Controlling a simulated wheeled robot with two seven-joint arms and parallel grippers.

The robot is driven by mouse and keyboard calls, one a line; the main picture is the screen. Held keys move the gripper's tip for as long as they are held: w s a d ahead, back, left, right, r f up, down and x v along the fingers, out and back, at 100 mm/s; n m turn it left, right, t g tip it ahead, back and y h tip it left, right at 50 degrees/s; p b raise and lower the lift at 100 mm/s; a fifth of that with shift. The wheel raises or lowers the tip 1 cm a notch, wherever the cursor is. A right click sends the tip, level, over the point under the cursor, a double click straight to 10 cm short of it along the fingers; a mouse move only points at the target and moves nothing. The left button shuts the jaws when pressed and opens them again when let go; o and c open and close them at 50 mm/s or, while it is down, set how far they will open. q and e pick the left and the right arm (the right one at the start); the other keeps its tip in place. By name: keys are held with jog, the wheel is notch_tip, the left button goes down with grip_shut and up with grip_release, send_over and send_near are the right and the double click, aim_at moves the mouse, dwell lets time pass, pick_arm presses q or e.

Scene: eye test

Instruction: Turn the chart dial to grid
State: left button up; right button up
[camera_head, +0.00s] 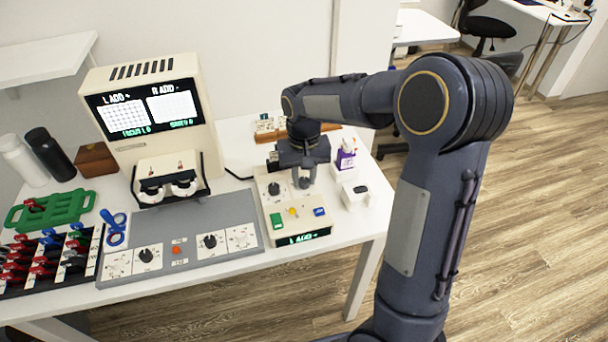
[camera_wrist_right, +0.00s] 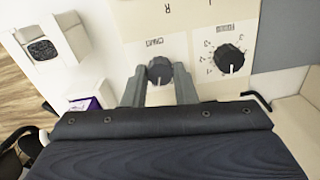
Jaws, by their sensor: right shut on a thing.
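The chart dial (camera_wrist_right: 160,71) is a dark round knob on a white plate of the beige control box (camera_head: 283,232). Its pale mark points toward the bottom of the right wrist view. My right gripper (camera_head: 303,184) reaches down onto the box from above. In the right wrist view its two fingers (camera_wrist_right: 160,88) stand on either side of the chart dial, shut on it. The dial is largely hidden by the gripper in the head view. The dial's lettering is too small to read its setting. My left gripper is not in view.
Beside it is the focus dial (camera_wrist_right: 229,58). The box has green, yellow and blue buttons. The screen (camera_head: 148,108) shows two grid charts. A grey panel (camera_head: 190,210) lies left of the box; a purple-and-white holder (camera_head: 345,160) and a small white device (camera_head: 357,195) stand right.

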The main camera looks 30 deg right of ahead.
aim_at(305, 181)
jog(key=o, duration=1)
notch_tip(305, 181, up, 8)
jog(key=shift+f+p, duration=0.1)
jog(key=shift+p, duration=0.3)
jog(key=shift+s+r, duration=0.15)
jog(key=shift+r, duration=0.05)
jog(key=s+a+r+n+t+y+p, duration=0.1)
jog(key=s+a+t+y+p, duration=0.1)
jog(key=s, duration=0.9)
jog(key=s+a+r+n+t+y+p, duration=0.1)
jog(key=s+a+t, duration=0.2)
jog(key=s, duration=0.8)
jog(key=shift+a+r+n+t+y+p, duration=0.3)
jog(key=shift+a+r+y+p, duration=0.1)
jog(key=shift+a, duration=0.7)
